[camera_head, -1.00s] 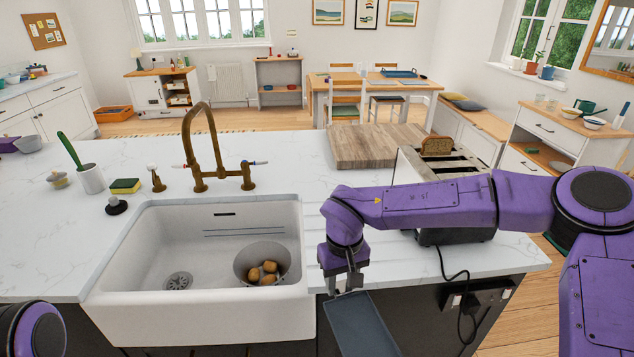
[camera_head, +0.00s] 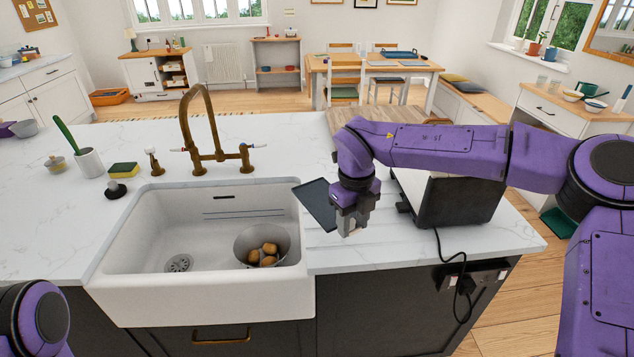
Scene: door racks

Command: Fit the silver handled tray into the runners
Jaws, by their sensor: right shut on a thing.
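My right gripper (camera_head: 350,228) is shut on a flat, dark grey tray (camera_head: 316,204). It points down over the counter just right of the sink. The tray extends to the left and back from the fingers, beside the sink's right rim. The fingers hide its near end and handle. I cannot tell whether the tray touches the counter. No runners can be made out. My left arm shows at the lower left, but its gripper is out of view.
The white sink (camera_head: 125,255) holds a metal bowl (camera_head: 243,247) with several potatoes. A brass tap (camera_head: 212,152) stands behind it. A wooden board (camera_head: 345,118) lies behind my arm. A cable (camera_head: 440,253) hangs to a socket at the counter front.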

